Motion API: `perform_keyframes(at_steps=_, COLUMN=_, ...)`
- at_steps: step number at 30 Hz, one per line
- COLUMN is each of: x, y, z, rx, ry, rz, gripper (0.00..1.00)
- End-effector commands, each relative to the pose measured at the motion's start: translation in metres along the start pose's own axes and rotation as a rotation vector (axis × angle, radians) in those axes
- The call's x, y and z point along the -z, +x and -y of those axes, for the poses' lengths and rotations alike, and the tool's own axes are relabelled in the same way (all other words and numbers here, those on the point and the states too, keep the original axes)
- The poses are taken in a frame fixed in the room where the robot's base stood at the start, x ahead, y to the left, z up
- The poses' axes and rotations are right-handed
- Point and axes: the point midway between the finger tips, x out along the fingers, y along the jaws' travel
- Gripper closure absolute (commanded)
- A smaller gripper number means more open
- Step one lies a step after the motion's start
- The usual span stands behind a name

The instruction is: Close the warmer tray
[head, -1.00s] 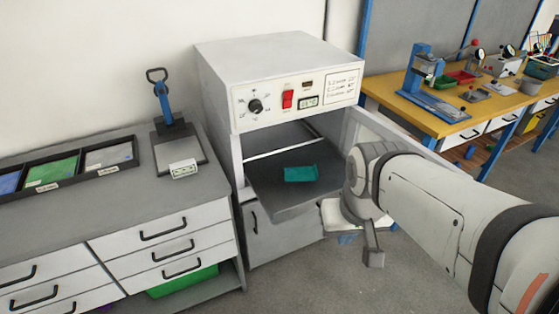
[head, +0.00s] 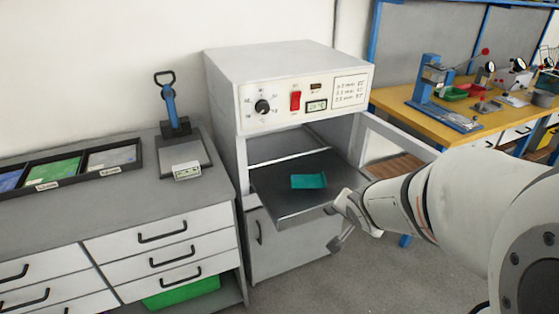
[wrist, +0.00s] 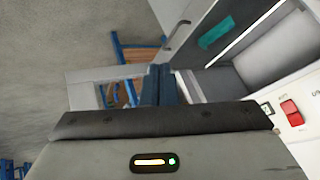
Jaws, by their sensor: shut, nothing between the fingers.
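The warmer (head: 285,85) is a white box with a dial, a red switch and a small display. Its grey tray (head: 285,211) is pulled out of the front opening, with a teal piece (head: 308,181) lying on it. The tray (wrist: 178,18) and teal piece (wrist: 219,31) also show at the top of the wrist view. My gripper (head: 337,243) is at the tray's front right corner in the head view; contact with the tray cannot be told. In the wrist view my gripper's dark fingers (wrist: 160,72) are together and empty, beside the tray.
The warmer's white door (head: 402,134) stands open to the right of the tray. A grey drawer cabinet (head: 130,215) with a small press (head: 172,125) stands at left. A yellow workbench (head: 400,98) is at the back right. Floor in front is clear.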

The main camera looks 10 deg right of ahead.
Motion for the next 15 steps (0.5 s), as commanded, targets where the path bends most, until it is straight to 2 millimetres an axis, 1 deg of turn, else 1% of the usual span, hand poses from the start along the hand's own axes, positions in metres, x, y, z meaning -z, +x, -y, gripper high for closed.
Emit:
perform_keyframes(at_steps=1, x=-0.009, y=0.025, z=-0.002, rx=0.038, ry=0.072, rz=-0.001, gripper=1.00)
perform_keyframes(at_steps=3, x=-0.016, y=0.046, z=0.003, rx=0.106, ry=0.183, rz=0.009, gripper=1.00)
perform_keyframes(at_steps=6, x=-0.033, y=0.069, z=0.011, rx=0.197, ry=0.324, rz=0.079, gripper=1.00)
perform_keyframes(at_steps=10, x=-0.052, y=0.087, z=0.019, rx=0.277, ry=0.477, rz=0.174, gripper=1.00)
perform_keyframes(at_steps=15, x=-0.068, y=0.095, z=0.025, rx=0.320, ry=0.584, rz=0.265, gripper=1.00)
